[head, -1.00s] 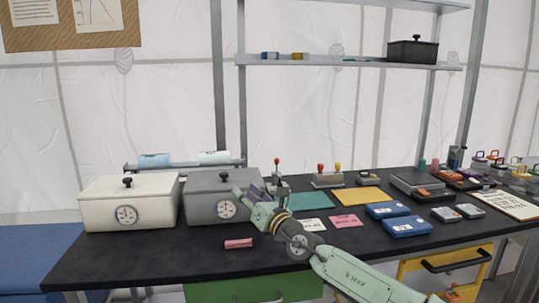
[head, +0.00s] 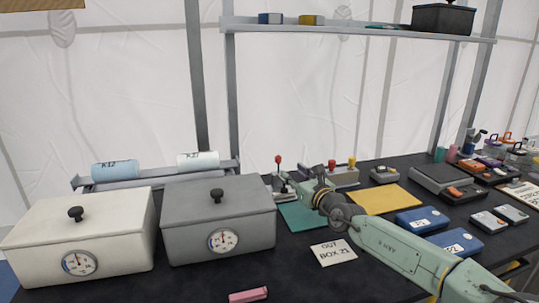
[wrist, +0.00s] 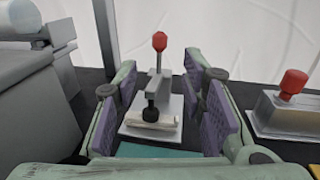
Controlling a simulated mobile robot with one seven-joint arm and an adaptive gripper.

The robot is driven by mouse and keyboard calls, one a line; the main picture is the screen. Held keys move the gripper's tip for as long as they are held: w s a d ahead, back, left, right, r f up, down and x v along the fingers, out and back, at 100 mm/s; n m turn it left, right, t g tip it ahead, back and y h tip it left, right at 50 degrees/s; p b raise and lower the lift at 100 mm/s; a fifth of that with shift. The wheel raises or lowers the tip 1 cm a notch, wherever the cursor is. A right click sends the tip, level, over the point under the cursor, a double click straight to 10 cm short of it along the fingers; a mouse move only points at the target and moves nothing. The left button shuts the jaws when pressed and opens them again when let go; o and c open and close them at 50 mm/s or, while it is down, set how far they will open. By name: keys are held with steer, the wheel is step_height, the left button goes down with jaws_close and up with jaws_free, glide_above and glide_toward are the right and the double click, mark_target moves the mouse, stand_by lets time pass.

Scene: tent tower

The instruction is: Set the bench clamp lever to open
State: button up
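The bench clamp (wrist: 152,108) stands ahead of my gripper in the wrist view: a pale grey base plate, a metal body, a black screw foot and an upright lever with a red knob (wrist: 160,41). In the head view, the clamp's red knob (head: 278,159) shows at the back of the bench, with its lower part partly hidden by my gripper (head: 293,186). My gripper (wrist: 162,88) is open, its purple-padded fingers on either side of the clamp in the wrist view. Nothing is between the pads that I can see being gripped; contact with the lever cannot be told.
Another lever unit (wrist: 290,112) with a red knob stands to the right of the clamp. A grey lidded box (head: 218,215) stands to the left, beside a white one (head: 80,235). Teal and yellow (head: 385,199) mats lie flat. A shelf (head: 350,29) runs above.

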mark_target(279, 161)
steer(key=p+x, duration=0.1)
steer(key=x, duration=0.4)
steer(key=p+x, duration=0.1)
steer(key=x, duration=0.4)
steer(key=shift+a+r, duration=0.1)
steer(key=shift+r, duration=0.1)
steer(key=shift+w+a+f, duration=0.1)
steer(key=shift+w+a, duration=0.05)
steer(key=shift+w, duration=0.3)
jaws_close()
